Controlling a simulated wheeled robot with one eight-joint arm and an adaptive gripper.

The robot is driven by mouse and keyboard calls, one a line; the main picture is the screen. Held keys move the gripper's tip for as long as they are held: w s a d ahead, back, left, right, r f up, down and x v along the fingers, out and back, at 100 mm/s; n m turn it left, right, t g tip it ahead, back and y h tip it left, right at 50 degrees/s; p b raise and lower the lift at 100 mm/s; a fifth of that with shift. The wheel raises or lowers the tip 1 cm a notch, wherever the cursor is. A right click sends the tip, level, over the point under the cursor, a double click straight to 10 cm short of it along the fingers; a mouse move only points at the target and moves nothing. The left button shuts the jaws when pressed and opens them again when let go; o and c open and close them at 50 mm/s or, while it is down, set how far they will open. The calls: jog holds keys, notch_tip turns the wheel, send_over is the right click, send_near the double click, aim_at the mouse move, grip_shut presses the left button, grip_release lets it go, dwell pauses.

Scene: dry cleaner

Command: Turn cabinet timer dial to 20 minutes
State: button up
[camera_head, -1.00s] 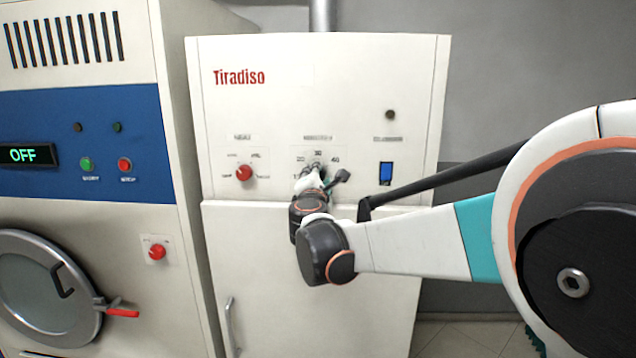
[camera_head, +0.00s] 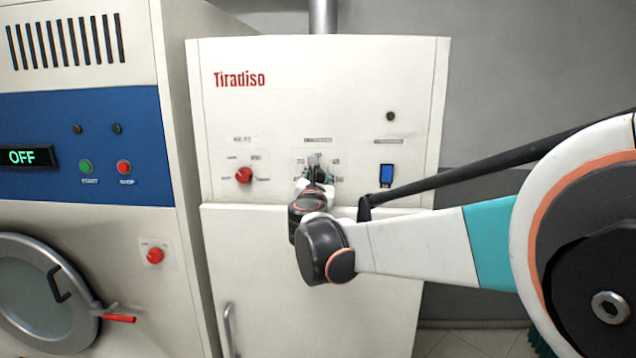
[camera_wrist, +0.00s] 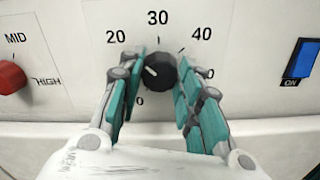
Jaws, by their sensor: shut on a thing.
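The cabinet timer dial (camera_wrist: 160,72) is a round black knob on the white cabinet panel, in the middle of the wrist view. The printed 20, 30 and 40 show above it; lower numbers are partly covered by my fingers. A short white mark on the knob points left and slightly up, to the 20 side; I cannot tell if it lines up exactly with 20. My gripper (camera_wrist: 158,88) is shut on the dial, its teal-padded fingers on either side of it. In the head view my gripper (camera_head: 316,176) is at the panel and hides most of the dial.
A red heat knob (camera_head: 244,175) is left of the dial, and a blue switch (camera_head: 386,175) is right of it. The cabinet door (camera_head: 262,260) is below. A machine with a blue panel (camera_head: 70,110) and an OFF display stands at the left.

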jog(key=shift+n, duration=0.5)
jog(key=o, duration=1.1)
notch_tip(320, 180, up, 10)
jog(key=shift+r, duration=0.1)
